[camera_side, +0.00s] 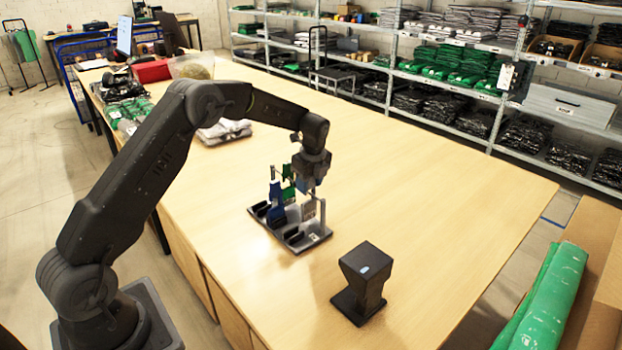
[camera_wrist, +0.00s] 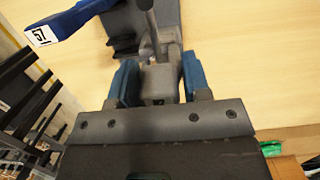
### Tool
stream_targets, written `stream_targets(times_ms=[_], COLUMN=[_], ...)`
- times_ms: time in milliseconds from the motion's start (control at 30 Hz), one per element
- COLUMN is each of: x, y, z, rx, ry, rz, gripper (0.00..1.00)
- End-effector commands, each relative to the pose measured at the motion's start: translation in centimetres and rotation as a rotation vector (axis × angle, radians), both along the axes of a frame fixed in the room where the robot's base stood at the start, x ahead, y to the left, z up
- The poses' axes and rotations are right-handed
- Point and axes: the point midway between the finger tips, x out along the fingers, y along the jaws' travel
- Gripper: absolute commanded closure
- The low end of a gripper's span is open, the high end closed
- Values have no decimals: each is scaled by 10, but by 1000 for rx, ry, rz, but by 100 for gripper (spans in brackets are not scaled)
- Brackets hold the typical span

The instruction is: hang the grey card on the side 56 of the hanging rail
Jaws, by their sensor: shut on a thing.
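My gripper (camera_side: 308,188) is over the small hanging rail stand (camera_side: 312,238) on the table. In the wrist view its two blue fingers (camera_wrist: 160,84) are shut on the grey card (camera_wrist: 158,80), seen nearly end-on. In the side view the grey card (camera_side: 308,211) hangs below the fingers, close to the rail's right post. I cannot tell whether it touches the rail. A blue card (camera_side: 276,200) and a green card (camera_side: 288,188) are at the left part of the stand. The blue one shows the number 57 in the wrist view (camera_wrist: 50,32). No 56 marking is readable.
A black block-shaped device (camera_side: 364,280) stands on the table in front of the stand. A folded grey garment (camera_side: 224,131) and a bin (camera_side: 192,66) are farther back. The table to the right is clear. Shelves of clothes line the back.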

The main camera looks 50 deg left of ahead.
Motion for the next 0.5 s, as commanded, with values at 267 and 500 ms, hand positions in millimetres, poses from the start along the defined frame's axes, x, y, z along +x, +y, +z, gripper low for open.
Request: stream_targets(times_ms=[267,500], x=[0,0], y=[0,0], z=[-2,-2], rx=[0,0], ry=[1,1], rz=[0,0], gripper=[92,40])
